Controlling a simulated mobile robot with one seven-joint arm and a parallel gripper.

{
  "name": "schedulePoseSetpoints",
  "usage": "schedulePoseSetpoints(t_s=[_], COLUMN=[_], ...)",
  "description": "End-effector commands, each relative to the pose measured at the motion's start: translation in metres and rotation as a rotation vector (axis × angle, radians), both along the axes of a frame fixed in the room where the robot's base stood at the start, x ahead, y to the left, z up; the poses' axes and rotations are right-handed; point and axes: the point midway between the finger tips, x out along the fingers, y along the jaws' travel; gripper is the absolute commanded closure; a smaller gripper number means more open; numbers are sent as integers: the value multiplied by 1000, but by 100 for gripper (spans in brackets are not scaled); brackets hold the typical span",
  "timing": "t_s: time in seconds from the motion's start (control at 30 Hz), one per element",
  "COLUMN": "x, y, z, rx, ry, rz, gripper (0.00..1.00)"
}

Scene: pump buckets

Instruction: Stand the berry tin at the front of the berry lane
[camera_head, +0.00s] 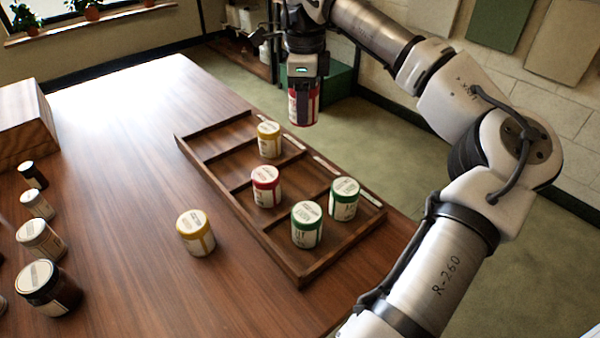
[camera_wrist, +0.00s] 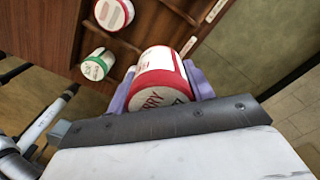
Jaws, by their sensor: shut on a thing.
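My gripper (camera_head: 303,86) is shut on a red-and-white berry tin (camera_head: 303,108), held raised, past the far edge of the wooden tray in the picture. In the wrist view the tin (camera_wrist: 158,88), its lid lettered "BERRY", sits between my purple fingers. The tray (camera_head: 288,264) is split into lanes by thin dividers. Another red-banded tin (camera_head: 266,186) stands in the middle lane; it also shows in the wrist view (camera_wrist: 113,13). The strip labels on the tray's right edge are too small to read.
A yellow tin (camera_head: 269,139) stands in the far lane. Two green tins (camera_head: 307,225) (camera_head: 344,199) stand in the near lane. A yellow tin (camera_head: 195,233) stands on the table left of the tray. Several jars (camera_head: 40,238) and a wooden box (camera_head: 24,125) are at the left.

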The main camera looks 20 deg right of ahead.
Motion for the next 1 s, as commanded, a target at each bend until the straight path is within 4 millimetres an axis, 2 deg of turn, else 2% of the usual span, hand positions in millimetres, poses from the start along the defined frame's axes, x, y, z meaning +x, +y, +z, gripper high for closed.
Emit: schedulePoseSetpoints(t_s=[0.03, 0.2, 0.4, 0.67, 0.9, 1.0], x=[-1, -1, 0, 0, 0, 0], y=[-1, 1, 1, 0, 1, 1], z=[-15, -61, -105, -127, -160, -165], rx=[2, 3, 2, 0, 2, 0], ry=[2, 2, 0, -1, 0, -1], rz=[1, 1, -1, -2, -1, -1], gripper=[74, 74, 74, 74, 74, 74])
